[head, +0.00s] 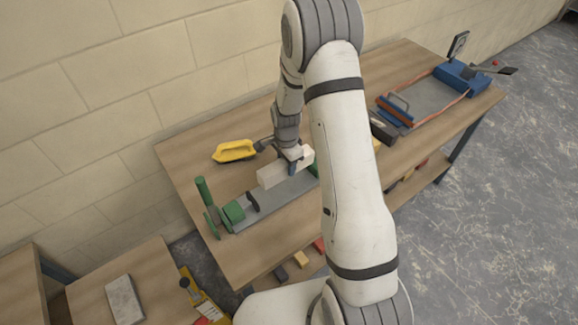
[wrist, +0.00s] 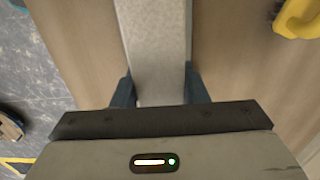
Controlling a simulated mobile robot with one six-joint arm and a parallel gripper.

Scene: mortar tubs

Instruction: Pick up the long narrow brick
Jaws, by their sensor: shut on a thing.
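A pale, long narrow brick (head: 270,177) is between the fingers of my gripper (head: 291,163) in the head view. It is over a grey bed with green end parts (head: 232,212) on the wooden table. I cannot tell whether it touches the bed. In the wrist view the brick (wrist: 154,45) runs from the top edge down between the two dark blue fingertips of my gripper (wrist: 159,90). The fingers are shut on its two long sides. Its far end is cut off by the wrist view's top edge.
A yellow-handled tool (head: 234,150) lies behind the brick. A grey tray with blue and orange parts (head: 430,97) is at the table's right. A dark block (head: 383,128) lies beside my arm. A grey slab (head: 125,299) lies on a lower table at front left.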

